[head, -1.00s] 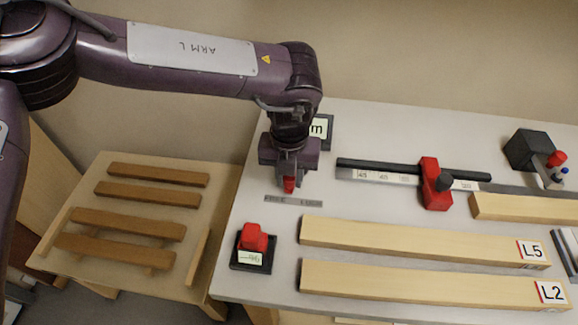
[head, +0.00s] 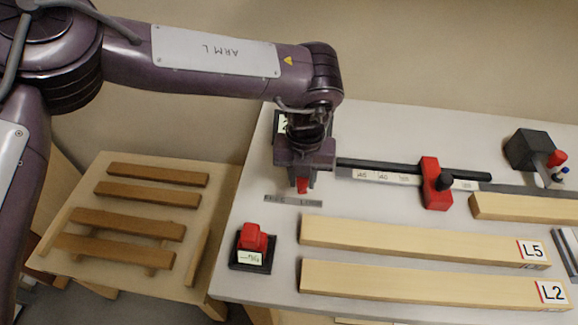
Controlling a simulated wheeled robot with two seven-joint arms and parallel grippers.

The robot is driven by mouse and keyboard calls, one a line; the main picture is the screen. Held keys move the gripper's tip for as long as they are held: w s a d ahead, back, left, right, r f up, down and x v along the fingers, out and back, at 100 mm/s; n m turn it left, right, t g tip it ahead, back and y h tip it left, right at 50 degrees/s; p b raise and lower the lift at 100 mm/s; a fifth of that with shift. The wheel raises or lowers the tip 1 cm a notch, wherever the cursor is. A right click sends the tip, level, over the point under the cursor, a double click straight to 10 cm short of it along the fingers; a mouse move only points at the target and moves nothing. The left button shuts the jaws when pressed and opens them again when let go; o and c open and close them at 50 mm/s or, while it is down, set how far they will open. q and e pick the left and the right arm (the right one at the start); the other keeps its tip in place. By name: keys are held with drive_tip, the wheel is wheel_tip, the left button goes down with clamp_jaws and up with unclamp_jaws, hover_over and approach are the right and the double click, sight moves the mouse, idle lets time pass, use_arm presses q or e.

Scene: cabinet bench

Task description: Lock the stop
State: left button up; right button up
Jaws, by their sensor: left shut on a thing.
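My left gripper (head: 303,180) points down at the left end of the bench and is shut on a small red lever (head: 302,187). Most of the lever is hidden by the gripper; only its red tip shows. A grey label plate (head: 293,200) lies just in front of it, and the lever is over the plate's right part. The red stop (head: 433,190) with a black knob sits on the scale rail (head: 400,178) to the right, apart from the gripper. My right gripper is out of view.
A red button on a black base (head: 253,246) stands at the bench's front left. Two boards, L5 (head: 410,238) and L2 (head: 420,283), lie in front of the rail. A lower table (head: 85,235) with several wooden slats is at left. A dark block (head: 530,150) stands far right.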

use_arm(q)
drive_tip(key=shift+d, duration=0.1)
drive_tip(key=shift+w+d, duration=0.15)
drive_tip(key=shift+d, duration=0.8)
drive_tip(key=shift+w+d, duration=0.15)
drive_tip(key=shift+d, duration=0.15)
idle(0.4)
drive_tip(key=o, duration=0.7)
